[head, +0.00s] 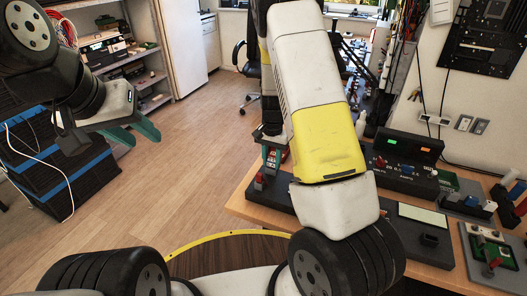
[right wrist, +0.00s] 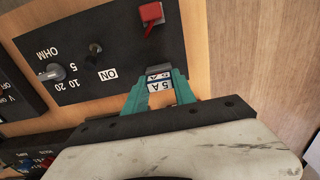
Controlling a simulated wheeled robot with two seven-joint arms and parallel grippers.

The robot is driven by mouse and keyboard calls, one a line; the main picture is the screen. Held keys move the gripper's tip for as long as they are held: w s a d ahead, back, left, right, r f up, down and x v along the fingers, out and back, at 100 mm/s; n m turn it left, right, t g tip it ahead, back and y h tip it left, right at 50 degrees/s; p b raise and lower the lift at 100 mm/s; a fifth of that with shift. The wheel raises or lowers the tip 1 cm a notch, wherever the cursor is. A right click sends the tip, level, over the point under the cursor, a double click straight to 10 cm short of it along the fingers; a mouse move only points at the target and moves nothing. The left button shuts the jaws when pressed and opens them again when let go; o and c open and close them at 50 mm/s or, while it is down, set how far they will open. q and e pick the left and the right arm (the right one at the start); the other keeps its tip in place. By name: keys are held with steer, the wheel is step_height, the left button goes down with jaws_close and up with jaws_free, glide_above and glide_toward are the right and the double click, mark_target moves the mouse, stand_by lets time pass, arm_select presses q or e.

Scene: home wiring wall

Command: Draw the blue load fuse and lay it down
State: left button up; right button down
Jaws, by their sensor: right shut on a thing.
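The load fuse (right wrist: 158,84) shows in the right wrist view as a small block with a white "5 A" label and a blue band. My right gripper (right wrist: 160,88) is shut on it, with one teal finger on each side. The fuse is in front of the dark panel's edge; I cannot tell whether it still touches a holder. My left gripper (head: 146,138) is open and empty over the floor, away from the bench.
The dark panel (right wrist: 112,62) has an OHM knob (right wrist: 52,72), a small toggle and a red switch (right wrist: 152,14). The wooden bench (head: 238,204) carries a meter unit (head: 402,160) and several boards at right. Open floor (head: 190,165) lies left.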

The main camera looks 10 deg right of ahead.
mark_target(272, 161)
stand_by(0.6)
steer(key=shift+r, duration=2.55)
